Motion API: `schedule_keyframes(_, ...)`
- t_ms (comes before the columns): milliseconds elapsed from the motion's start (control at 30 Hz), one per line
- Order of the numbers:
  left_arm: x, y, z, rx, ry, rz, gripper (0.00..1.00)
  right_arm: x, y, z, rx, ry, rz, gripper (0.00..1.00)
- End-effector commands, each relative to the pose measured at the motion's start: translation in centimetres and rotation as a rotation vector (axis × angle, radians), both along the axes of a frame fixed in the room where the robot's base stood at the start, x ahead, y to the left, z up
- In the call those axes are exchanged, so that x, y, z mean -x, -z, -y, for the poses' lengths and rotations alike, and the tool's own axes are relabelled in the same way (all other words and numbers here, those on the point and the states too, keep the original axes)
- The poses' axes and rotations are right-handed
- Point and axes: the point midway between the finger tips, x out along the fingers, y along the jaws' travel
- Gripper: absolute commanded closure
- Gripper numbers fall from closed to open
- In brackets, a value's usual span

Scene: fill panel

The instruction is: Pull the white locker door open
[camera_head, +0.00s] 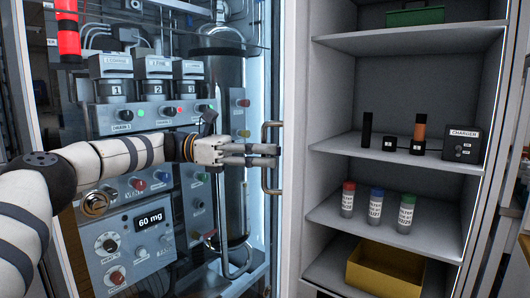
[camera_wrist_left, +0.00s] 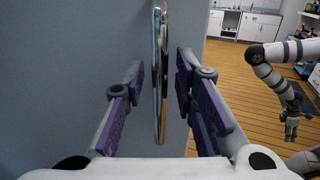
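The white locker door (camera_head: 295,110) stands swung out and shows nearly edge-on in the head view, with the shelves behind it in sight. In the left wrist view its flat grey-blue face (camera_wrist_left: 70,70) fills the left side. A vertical metal bar handle (camera_head: 266,180) is on its face; it also shows in the left wrist view (camera_wrist_left: 160,75). My left gripper (camera_head: 276,155) is at the handle. In the wrist view its purple-padded fingers (camera_wrist_left: 163,90) are apart, one each side of the handle, with gaps. My right gripper (camera_wrist_left: 292,120) hangs far off, too small to read.
Inside the locker are a green box (camera_head: 415,16), a charger (camera_head: 463,145), several capped bottles (camera_head: 375,206) and a yellow bin (camera_head: 385,270). A machine panel with knobs (camera_head: 125,245) stands left, behind my left arm. Wooden floor (camera_wrist_left: 235,75) is open beyond the door.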

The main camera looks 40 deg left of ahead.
Motion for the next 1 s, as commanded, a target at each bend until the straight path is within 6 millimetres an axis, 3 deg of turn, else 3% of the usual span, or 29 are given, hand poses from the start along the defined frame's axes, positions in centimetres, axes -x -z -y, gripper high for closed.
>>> schedule_keyframes(300, 0.1, -0.1, -0.4, 0.002, -0.003, 0.003, 0.69, 0.0, 0.0, 0.0, 0.0, 0.0, 0.0, 0.6)
schedule_keyframes(533, 1.7, -0.1, -4.9, -0.001, -0.007, 0.002, 0.69, 0.0, 0.0, 0.0, 0.0, 0.0, 0.0, 0.6)
schedule_keyframes(700, 2.5, -0.1, -6.7, 0.001, -0.003, 0.001, 0.69, 0.0, 0.0, 0.0, 0.0, 0.0, 0.0, 0.6)
schedule_keyframes(967, 2.7, -0.1, -7.0, 0.002, -0.001, 0.002, 0.69, 0.0, 0.0, 0.0, 0.0, 0.0, 0.0, 0.6)
schedule_keyframes(1000, 2.7, -0.1, -7.0, 0.002, -0.001, 0.002, 0.74, 0.0, 0.0, 0.0, 0.0, 0.0, 0.0, 0.6)
